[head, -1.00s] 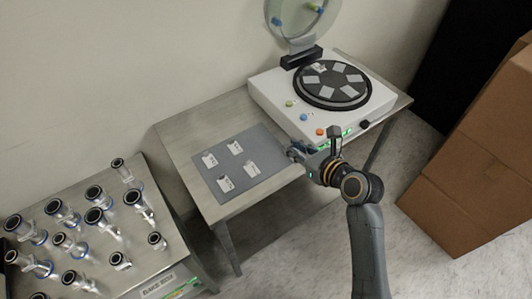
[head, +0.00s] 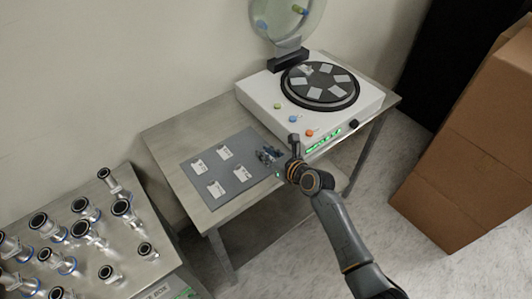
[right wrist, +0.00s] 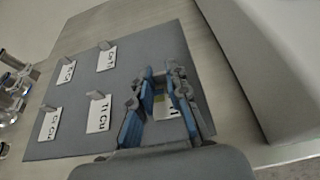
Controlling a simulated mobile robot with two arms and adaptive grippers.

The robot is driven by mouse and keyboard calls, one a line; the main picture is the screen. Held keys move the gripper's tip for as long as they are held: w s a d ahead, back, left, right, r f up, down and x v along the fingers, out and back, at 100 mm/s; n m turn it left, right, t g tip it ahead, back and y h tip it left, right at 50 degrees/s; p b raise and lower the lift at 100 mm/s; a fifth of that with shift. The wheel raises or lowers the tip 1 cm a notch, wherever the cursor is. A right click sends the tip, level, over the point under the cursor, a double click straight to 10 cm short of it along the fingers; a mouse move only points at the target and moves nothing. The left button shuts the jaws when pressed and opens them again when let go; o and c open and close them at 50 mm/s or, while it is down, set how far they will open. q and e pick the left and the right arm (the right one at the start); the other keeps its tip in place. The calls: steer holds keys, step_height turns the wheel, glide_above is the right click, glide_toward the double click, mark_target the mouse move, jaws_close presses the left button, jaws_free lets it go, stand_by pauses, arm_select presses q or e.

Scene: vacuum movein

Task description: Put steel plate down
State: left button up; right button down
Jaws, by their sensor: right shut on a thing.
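My right gripper (head: 268,155) is over the right part of the grey mat (head: 232,192) on the steel table. It also shows in the right wrist view (right wrist: 160,88), its blue-padded fingers shut on a small piece, taken to be the steel plate, largely hidden between them. A white label card with a yellow mark (right wrist: 165,107) shows between the fingers, low over the mat. I cannot tell whether the piece touches the mat. Several other labelled cards, one reading "Ti Cu" (right wrist: 98,113), lie on the mat to the left. My left gripper is not in view.
A white machine (head: 270,100) with a black round disc (head: 320,103) bearing several light squares stands behind the gripper, its clear lid (head: 290,20) raised. Several metal fittings (head: 85,230) stand on a lower table at left. Cardboard boxes (head: 465,150) stand at right.

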steer(key=shift+f, duration=0.15)
steer(key=c, duration=1.3)
jaws_free()
steer(key=shift+r, duration=0.35)
steer(key=p+v, duration=0.1)
steer(key=v, duration=1.1)
steer(key=shift+f, duration=0.2)
